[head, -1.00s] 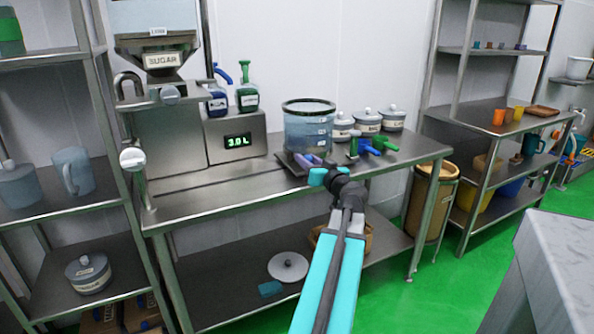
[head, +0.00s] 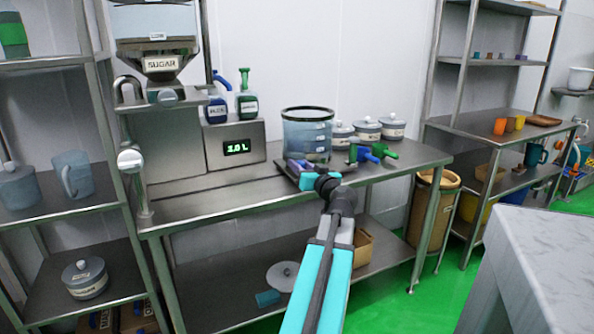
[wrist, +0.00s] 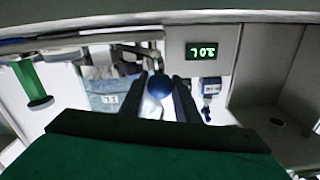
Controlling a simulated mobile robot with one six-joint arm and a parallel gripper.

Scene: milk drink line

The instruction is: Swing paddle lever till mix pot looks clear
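The mix pot (head: 306,138) is a see-through bluish vessel with a dark rim, upright on the steel bench. Its wall and an upside-down label also show in the wrist view (wrist: 108,100). I cannot tell how clear its contents are. My gripper (head: 306,181) is low in front of the pot, over the bench's front edge. In the wrist view, a round blue knob (wrist: 160,86), perhaps the paddle lever's end, sits between my two dark fingers. I cannot tell whether they press on it. The rest of the lever is hidden.
Lidded tubs (head: 366,130) and green and blue handled items (head: 383,151) stand to the right. A pale counter (head: 550,235) fills the lower right.

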